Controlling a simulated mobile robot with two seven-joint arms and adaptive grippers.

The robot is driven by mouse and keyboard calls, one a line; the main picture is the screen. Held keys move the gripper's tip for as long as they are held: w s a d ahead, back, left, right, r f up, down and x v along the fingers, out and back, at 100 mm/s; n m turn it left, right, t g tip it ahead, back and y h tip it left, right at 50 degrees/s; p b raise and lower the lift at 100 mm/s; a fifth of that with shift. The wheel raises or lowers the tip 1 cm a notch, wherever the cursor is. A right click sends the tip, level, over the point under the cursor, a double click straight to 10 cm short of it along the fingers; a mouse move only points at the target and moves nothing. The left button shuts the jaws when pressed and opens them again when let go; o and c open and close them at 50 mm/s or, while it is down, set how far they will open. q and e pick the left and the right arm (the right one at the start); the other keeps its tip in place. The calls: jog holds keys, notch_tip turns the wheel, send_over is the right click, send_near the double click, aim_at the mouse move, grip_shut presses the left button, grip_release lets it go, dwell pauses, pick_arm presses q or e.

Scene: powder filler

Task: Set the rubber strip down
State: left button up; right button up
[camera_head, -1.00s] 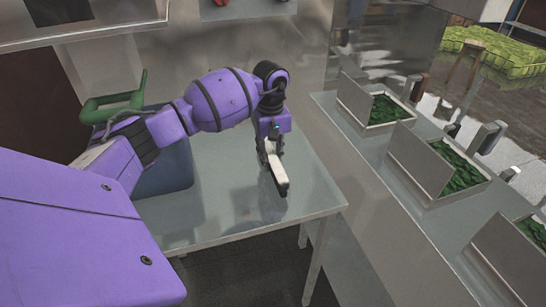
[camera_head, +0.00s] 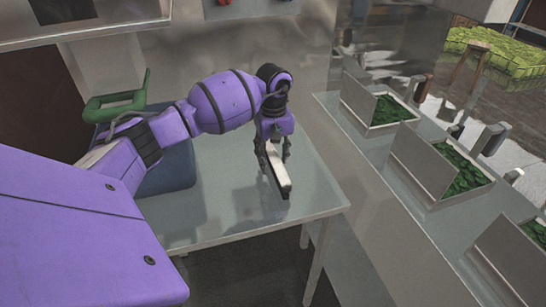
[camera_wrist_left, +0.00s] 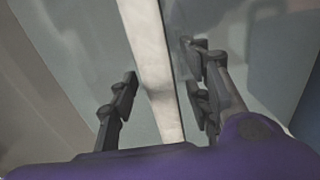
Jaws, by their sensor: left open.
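The rubber strip (camera_head: 279,172) is a long, narrow bar with a white top and a dark side. It appears to lie on the metal table (camera_head: 230,215), near its right side. My left gripper (camera_head: 273,155) is directly above the strip, pointing down, with its fingers spread. In the left wrist view, the pale strip (camera_wrist_left: 150,65) runs between the two open fingers (camera_wrist_left: 160,80), with a gap showing on either side. The strip's near end is hidden behind my wrist in that view. My right gripper is not in view.
A blue bin (camera_head: 172,175) stands on the table at left, behind my arm, with a green-handled item (camera_head: 115,102) above it. At right, a lower counter holds several open metal boxes of green leaves (camera_head: 463,168). The table front is clear.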

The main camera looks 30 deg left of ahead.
aim_at(274, 156)
pick_arm(q)
notch_tip(274, 156, up, 12)
jog(key=p, duration=0.2)
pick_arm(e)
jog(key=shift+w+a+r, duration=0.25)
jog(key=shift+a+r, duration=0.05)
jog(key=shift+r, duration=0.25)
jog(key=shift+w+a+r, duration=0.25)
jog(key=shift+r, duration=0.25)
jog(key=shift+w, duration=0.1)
